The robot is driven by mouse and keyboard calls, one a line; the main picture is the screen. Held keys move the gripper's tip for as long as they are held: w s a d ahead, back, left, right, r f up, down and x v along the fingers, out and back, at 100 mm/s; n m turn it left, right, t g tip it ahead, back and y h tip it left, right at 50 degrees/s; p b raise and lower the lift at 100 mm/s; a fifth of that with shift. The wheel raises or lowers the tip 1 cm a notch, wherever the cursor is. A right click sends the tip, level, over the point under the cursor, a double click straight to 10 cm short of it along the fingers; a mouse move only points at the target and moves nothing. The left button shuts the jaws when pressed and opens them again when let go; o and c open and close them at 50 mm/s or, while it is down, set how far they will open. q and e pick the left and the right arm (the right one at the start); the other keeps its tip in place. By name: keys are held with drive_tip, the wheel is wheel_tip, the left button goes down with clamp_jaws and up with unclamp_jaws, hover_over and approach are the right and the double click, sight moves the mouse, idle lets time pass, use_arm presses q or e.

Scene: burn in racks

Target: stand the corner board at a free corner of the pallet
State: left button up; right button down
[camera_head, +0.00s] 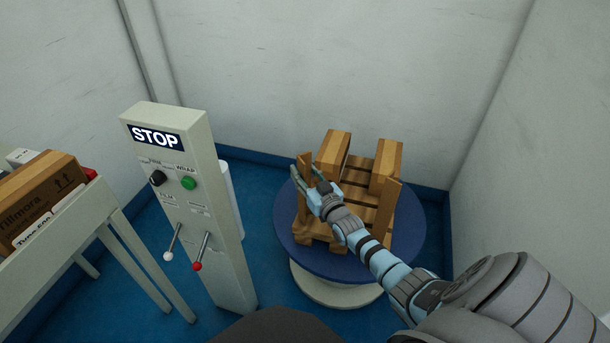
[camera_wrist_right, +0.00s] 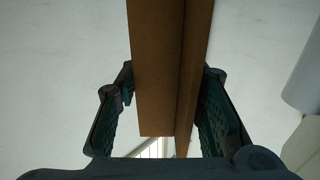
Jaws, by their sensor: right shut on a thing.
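The brown corner board (camera_head: 304,159) stands roughly upright at the left front corner of the wooden pallet (camera_head: 334,249). My right gripper (camera_head: 309,177) is shut on it and hides part of it. In the right wrist view the board (camera_wrist_right: 162,70) shows its folded L shape between the two fingers. Whether its lower end touches the pallet cannot be told. Another corner board (camera_head: 387,206) stands at the pallet's right front corner. My left gripper is not in view.
Long wooden cartons or blocks (camera_head: 333,152) stand on the pallet, which rests on a round blue turntable (camera_head: 412,225). A grey control post (camera_head: 208,230) with a STOP sign and levers stands left. A table (camera_head: 75,222) with boxes is further left. Walls close the back and right.

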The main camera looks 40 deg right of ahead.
drive_tip(key=shift+f, duration=0.15)
drive_tip(key=c, duration=1.1)
unclamp_jaws()
